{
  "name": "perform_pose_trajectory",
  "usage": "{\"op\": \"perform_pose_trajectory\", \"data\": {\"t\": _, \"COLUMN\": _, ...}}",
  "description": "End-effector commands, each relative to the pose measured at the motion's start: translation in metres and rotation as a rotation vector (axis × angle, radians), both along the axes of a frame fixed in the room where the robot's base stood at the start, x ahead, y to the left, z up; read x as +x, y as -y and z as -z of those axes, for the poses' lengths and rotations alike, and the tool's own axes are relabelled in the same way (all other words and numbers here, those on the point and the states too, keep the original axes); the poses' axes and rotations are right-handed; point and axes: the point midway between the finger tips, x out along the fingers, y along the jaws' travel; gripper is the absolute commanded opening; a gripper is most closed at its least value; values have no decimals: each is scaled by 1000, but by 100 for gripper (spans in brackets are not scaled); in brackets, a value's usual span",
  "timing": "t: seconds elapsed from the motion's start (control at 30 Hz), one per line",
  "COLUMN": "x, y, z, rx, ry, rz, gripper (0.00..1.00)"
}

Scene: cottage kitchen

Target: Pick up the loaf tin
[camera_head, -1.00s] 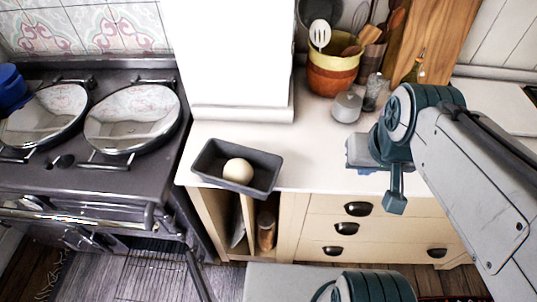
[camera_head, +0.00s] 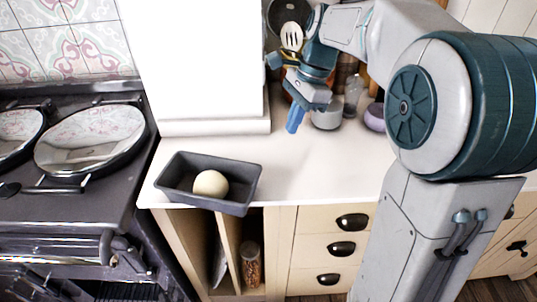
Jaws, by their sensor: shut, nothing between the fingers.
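The loaf tin (camera_head: 173,185) is a dark grey rectangular tin on the white worktop, near its front left corner. A pale round ball, like dough (camera_head: 210,184), lies inside it. My gripper (camera_head: 294,119) is shut and empty, with its blue fingertips pointing down. It is above the worktop, to the right of and behind the tin, and apart from it.
A dark range cooker with round lids (camera_head: 90,138) stands left of the worktop. A white wall block (camera_head: 195,70) rises behind the tin. A grey lidded pot (camera_head: 327,117) and a purple pot (camera_head: 375,117) stand near my gripper. The worktop between gripper and tin is clear.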

Motion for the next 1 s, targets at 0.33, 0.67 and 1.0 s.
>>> {"op": "perform_pose_trajectory", "data": {"t": 0.33, "x": -5, "y": -15, "z": 51, "rx": 2, "ry": -8, "rz": 6, "gripper": 0}}
{"op": "perform_pose_trajectory", "data": {"t": 0.67, "x": -13, "y": -45, "z": 94, "rx": 2, "ry": -1, "rz": 3, "gripper": 0}}
{"op": "perform_pose_trajectory", "data": {"t": 1.0, "x": -20, "y": -66, "z": 95, "rx": 1, "ry": -3, "rz": 5, "gripper": 0}}
